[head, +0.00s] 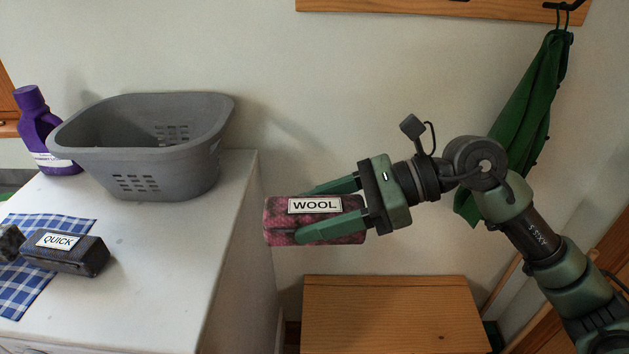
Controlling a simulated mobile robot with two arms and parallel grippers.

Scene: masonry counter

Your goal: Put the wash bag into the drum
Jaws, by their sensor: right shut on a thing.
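My right gripper (335,212) is shut on a dark red patterned bundle labelled WOOL (276,222). It holds the bundle in the air, just right of the white counter's edge. A dark grey bundle labelled QUICK (88,258) lies on the counter, partly on a blue checked cloth. I cannot tell which of the two the task calls the wash bag. No drum shows in the head view. My left gripper is not in view.
A grey plastic basket (135,165) stands at the back of the white counter (170,290). A purple bottle (38,130) is left of it. The blue checked cloth (25,295) lies in front. A wooden surface (390,315) sits lower right. A green cloth (525,100) hangs from a hook.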

